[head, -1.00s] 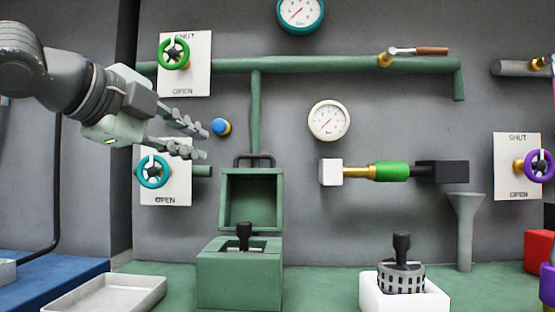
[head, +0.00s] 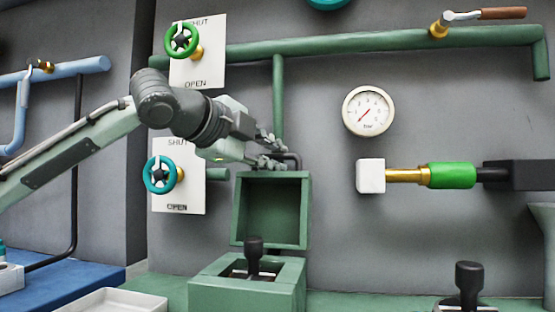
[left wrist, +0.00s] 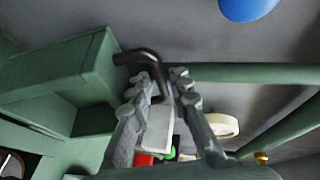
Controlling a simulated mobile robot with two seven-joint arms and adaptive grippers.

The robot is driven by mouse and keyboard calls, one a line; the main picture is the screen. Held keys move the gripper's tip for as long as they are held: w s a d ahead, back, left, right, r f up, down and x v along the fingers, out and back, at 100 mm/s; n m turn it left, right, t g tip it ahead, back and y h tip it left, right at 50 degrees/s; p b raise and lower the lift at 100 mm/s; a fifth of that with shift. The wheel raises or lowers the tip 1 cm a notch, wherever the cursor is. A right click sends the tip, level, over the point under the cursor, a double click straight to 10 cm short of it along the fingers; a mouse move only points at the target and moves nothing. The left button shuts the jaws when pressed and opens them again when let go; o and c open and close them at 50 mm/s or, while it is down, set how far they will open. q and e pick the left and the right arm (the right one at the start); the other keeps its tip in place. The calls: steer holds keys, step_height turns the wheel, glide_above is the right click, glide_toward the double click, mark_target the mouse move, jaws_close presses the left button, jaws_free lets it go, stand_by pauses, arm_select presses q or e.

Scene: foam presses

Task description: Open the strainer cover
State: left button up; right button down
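The strainer is a green box (head: 245,295) at the bottom centre of the head view. Its green cover (head: 272,205) stands raised at the back, hollow side facing me. A black-handled part (head: 254,255) stands in the open box. The cover's black handle (head: 293,160) is at its top edge. My left gripper (head: 272,151) is at this handle, its fingers spread. In the left wrist view, the bent black handle (left wrist: 150,66) passes between my left fingertips (left wrist: 160,80), beside the green cover (left wrist: 60,75); contact is unclear. My right gripper is not in view.
A green pipe (head: 278,105) runs down the wall just behind my left gripper. The teal valve wheel (head: 161,175) and green valve wheel (head: 182,40) are on panels to the left. A pale tray (head: 115,300) lies left of the box. Open wall lies right of the cover.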

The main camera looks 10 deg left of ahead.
arm_select(q)
steer(key=shift+w+d+f, duration=0.1)
steer(key=shift+w+d, duration=0.1)
steer(key=shift+w, duration=0.35)
steer(key=shift+c, duration=0.3)
jaws_close()
